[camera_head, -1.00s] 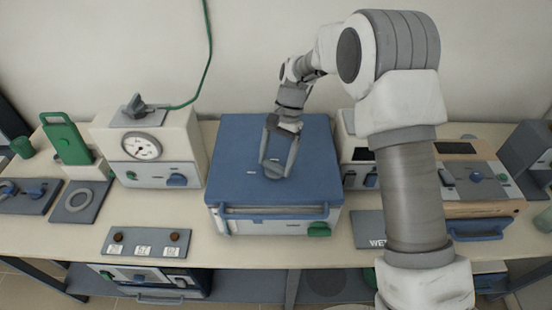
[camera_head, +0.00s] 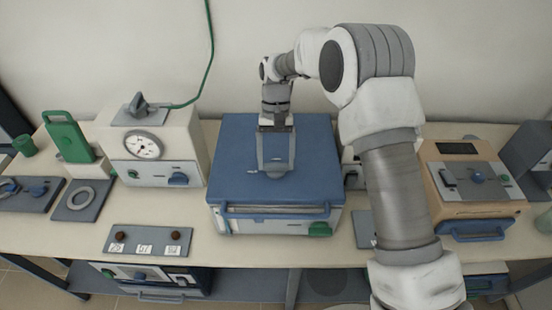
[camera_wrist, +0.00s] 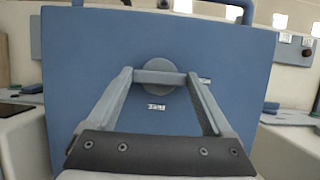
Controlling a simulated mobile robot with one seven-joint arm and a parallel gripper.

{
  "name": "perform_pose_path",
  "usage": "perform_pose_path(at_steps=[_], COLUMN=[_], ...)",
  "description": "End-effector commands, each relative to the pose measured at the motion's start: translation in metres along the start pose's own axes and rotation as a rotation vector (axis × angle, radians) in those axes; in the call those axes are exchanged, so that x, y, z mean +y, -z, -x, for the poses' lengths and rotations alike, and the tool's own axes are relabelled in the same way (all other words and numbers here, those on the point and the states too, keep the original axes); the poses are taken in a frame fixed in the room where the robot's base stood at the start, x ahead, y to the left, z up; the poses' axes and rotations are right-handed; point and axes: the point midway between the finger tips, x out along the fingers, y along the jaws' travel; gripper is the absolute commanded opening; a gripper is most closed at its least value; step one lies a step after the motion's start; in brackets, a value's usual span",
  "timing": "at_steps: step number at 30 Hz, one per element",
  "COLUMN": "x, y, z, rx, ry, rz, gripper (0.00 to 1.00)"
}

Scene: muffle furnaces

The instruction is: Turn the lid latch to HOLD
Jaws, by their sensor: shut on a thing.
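The blue lid (camera_head: 235,150) is the flat top of the furnace in the middle of the bench. The lid latch (camera_wrist: 157,64) is a round grey disc with a straight bar across it, seen in the wrist view. My gripper (camera_head: 275,172) points down at the lid, and its fingers show in the wrist view (camera_wrist: 163,77) at the two ends of the bar, shut on it. The bar lies level across the wrist picture. One small label (camera_wrist: 157,107) is below the disc and another (camera_wrist: 204,80) is to its right; their words are too small to read.
A blue handle bar (camera_head: 275,210) and a green knob (camera_head: 319,229) are on the furnace front. A cream box with a dial (camera_head: 143,146) stands to the left. My arm covers part of the bench to the right. A low panel (camera_head: 148,241) lies at the front left.

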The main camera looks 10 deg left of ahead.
Motion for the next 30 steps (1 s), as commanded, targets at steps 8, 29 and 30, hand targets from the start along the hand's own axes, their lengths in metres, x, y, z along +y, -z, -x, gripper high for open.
perform_pose_path(at_steps=[8,29,30], x=[0.0,-0.001,-0.001], y=[0.0,0.001,0.001], z=[0.001,0.026,0.034], rx=[0.003,0.006,0.007], ry=[-0.003,-0.001,-0.001], rz=[0.009,0.006,0.006], gripper=[0.29,1.0,1.0])
